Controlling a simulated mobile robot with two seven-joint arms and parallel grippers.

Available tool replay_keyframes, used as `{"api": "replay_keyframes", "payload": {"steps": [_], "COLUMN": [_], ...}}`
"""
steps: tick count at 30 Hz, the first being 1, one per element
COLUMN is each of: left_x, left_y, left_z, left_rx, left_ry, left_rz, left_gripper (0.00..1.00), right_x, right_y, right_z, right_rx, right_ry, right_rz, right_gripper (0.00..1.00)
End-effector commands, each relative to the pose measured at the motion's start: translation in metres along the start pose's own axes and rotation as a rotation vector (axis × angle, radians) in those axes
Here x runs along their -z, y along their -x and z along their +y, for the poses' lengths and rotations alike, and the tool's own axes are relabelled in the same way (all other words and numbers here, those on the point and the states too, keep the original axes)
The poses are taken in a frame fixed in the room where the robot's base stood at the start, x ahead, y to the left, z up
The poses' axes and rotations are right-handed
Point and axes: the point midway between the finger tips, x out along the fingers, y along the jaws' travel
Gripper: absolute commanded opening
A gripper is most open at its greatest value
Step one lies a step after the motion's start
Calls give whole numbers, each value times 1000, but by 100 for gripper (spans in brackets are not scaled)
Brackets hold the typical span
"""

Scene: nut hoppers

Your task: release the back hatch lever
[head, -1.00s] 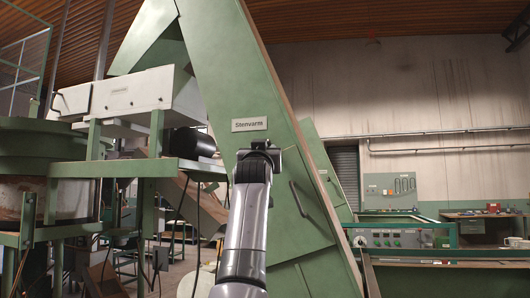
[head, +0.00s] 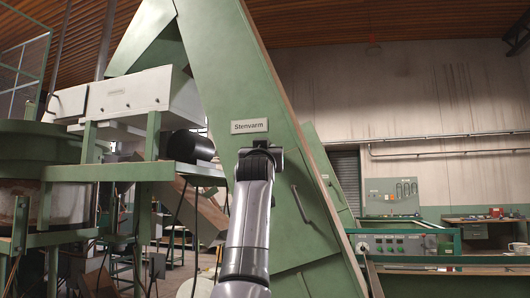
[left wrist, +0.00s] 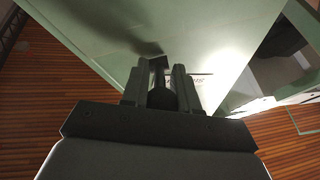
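My left gripper (head: 260,152) is in front of the tall green sloping panel, just below its Stenvarm sign. In the left wrist view, the two dark fingers (left wrist: 160,82) stand a little apart. A dark lever-like piece (left wrist: 158,64) stands between them and fills most of the gap, so the gripper looks shut on it. The fingers hide most of this piece, and its joint with the green panel (head: 225,75) is not clear. A small black part (head: 278,155) shows at the gripper's right side in the head view. My right gripper is not in view.
A dark bar handle (head: 302,205) sits on the panel, lower right of the gripper. A white box unit (head: 130,92) and green frame stand at left. A control console (head: 405,243) stands at right. A workbench (head: 480,219) is at the far right.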

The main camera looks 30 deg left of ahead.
Motion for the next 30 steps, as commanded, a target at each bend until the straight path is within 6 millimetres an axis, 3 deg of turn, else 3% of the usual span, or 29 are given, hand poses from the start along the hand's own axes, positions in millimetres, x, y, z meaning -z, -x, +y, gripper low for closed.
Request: {"api": "replay_keyframes", "payload": {"steps": [10,18,30], "left_x": [6,15,20], "left_y": [-1,-2,-3], "left_z": [-2,-6,-9], "left_rx": [-27,-103,-181], "left_ry": [-2,-10,-16], "left_rz": [-59,-225,-395], "left_gripper": [0,0,0], "right_x": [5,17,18], "right_y": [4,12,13], "right_z": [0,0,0], "right_rx": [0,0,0], "right_ry": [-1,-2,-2], "right_rz": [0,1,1], "right_gripper": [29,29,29]}}
